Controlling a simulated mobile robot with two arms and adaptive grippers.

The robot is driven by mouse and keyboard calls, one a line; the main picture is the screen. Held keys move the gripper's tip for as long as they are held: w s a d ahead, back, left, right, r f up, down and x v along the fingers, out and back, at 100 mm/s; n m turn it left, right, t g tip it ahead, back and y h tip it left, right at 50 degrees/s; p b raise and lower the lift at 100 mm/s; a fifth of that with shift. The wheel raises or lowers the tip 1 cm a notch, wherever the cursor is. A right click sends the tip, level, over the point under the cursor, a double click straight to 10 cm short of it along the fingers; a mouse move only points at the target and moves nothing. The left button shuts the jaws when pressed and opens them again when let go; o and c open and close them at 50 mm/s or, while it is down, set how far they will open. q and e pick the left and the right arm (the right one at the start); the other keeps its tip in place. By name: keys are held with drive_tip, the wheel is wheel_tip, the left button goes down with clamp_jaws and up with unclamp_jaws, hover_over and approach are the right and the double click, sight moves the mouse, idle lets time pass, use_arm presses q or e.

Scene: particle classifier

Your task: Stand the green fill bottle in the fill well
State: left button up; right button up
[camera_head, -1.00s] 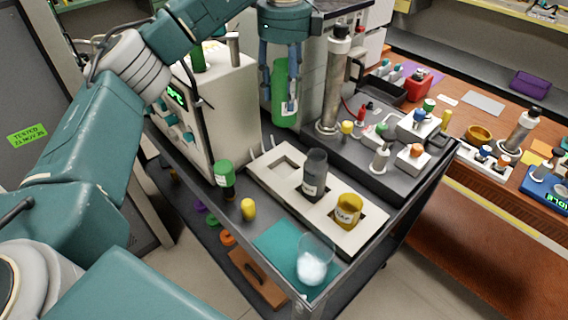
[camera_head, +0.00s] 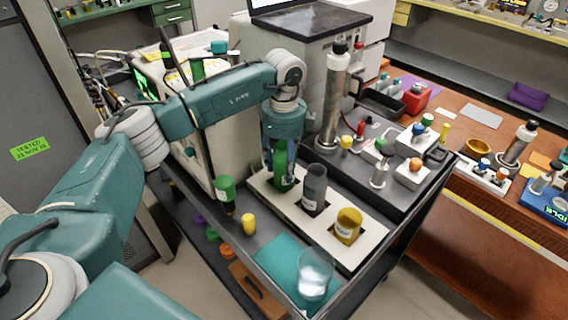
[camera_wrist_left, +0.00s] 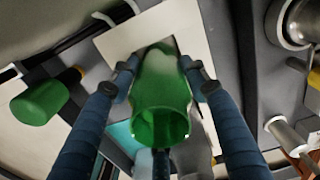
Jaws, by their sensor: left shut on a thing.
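The green fill bottle (camera_head: 281,178) is upright between the fingers of my left gripper (camera_head: 280,170), which is shut on it. It is at the left end of the white well plate (camera_head: 335,233), over the square opening, which is hidden behind bottle and fingers. I cannot tell how deep its base sits in the well. In the left wrist view the bottle (camera_wrist_left: 160,105) fills the gap between the fingers, with the white plate (camera_wrist_left: 113,42) beyond it. My right gripper is not in view.
A grey bottle (camera_head: 315,188) and a yellow bottle (camera_head: 347,225) stand in the plate's other wells. A green-capped bottle (camera_head: 224,187), a small yellow piece (camera_head: 248,224) and a glass beaker (camera_head: 314,275) on a teal mat (camera_head: 275,258) stand in front. A tall metal cylinder (camera_head: 332,105) rises behind.

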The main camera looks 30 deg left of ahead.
sight(284, 145)
use_arm(q)
drive_tip(key=shift+f, duration=0.1)
drive_tip(key=shift+f, duration=0.1)
drive_tip(key=o, duration=1.4)
drive_tip(key=shift+o, duration=0.2)
drive_tip(key=shift+r, duration=0.35)
wheel_tip(284, 145, up, 12)
drive_tip(key=p, duration=0.8)
drive_tip(key=shift+d+f+p, duration=0.1)
drive_tip(key=shift+f+p, duration=0.15)
drive_tip(key=shift+p, duration=0.05)
